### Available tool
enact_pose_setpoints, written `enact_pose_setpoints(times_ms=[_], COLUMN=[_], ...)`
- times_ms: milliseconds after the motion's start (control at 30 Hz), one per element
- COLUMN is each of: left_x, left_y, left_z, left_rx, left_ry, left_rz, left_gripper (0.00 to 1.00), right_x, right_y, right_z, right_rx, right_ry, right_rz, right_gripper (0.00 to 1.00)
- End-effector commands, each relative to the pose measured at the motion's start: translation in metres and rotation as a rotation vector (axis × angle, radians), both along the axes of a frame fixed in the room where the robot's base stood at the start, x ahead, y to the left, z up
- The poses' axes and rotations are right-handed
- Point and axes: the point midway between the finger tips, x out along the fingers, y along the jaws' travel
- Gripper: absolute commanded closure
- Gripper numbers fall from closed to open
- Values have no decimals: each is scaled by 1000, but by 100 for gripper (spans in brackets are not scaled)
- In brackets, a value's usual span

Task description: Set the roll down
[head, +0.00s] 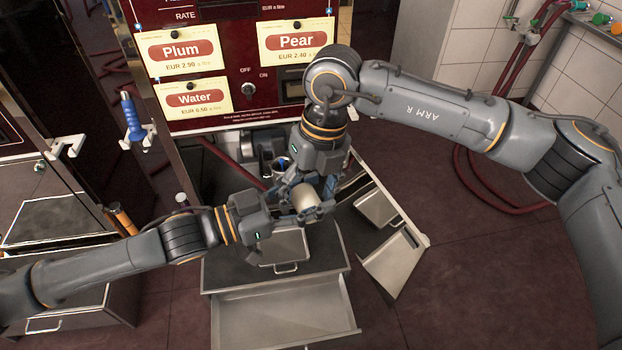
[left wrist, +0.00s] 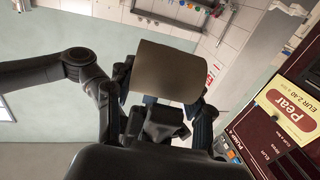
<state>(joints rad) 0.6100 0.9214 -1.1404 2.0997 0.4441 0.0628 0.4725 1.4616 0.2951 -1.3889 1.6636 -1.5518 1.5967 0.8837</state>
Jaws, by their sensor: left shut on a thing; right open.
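The roll is a short tan cylinder. In the head view the roll (head: 304,198) is small and partly covered by gripper parts, above the drawer unit. In the left wrist view the roll (left wrist: 170,72) is large and lies across between the fingers. My left gripper (head: 300,203) reaches in from the left and is shut on the roll. My right gripper (head: 318,182) comes down from above, open, close beside the roll and the left gripper. The two grippers overlap in the head view, so I cannot tell whether the right fingers touch the roll.
An open, empty-looking drawer (head: 285,315) sticks out below. A metal lidded box (head: 283,246) sits on the dark unit top (head: 232,262). A tilted metal flap (head: 395,262) stands to the right. The red pump panel (head: 240,85) is behind. Red hoses (head: 470,185) lie at right.

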Motion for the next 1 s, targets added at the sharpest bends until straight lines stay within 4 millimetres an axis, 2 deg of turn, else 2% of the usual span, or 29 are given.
enact_pose_setpoints(times_ms=[267, 367, 567, 600, 633, 733, 1000], left_x=[0, 0, 0, 0, 0, 0, 0], left_y=[0, 0, 0, 0, 0, 0, 0], left_z=[0, 0, 0, 0, 1, 1, 0], left_rx=[-1, -1, -1, -1, -1, -1, 0], left_ry=[0, 0, 0, 0, 0, 0, 0], left_rz=[0, 0, 0, 0, 0, 0, 0], left_gripper=[80, 80, 80, 80, 44, 24, 21], right_x=[0, 0, 0, 0, 0, 0, 0], right_y=[0, 0, 0, 1, 1, 1, 0], right_z=[-2, -2, -2, -2, -1, -2, -1], right_rx=[0, 0, 0, 0, 0, 0, 0], right_ry=[0, 0, 0, 0, 0, 0, 0], right_rz=[1, 1, 1, 1, 1, 1, 1], right_gripper=[31, 47, 88, 90, 90, 90, 90])
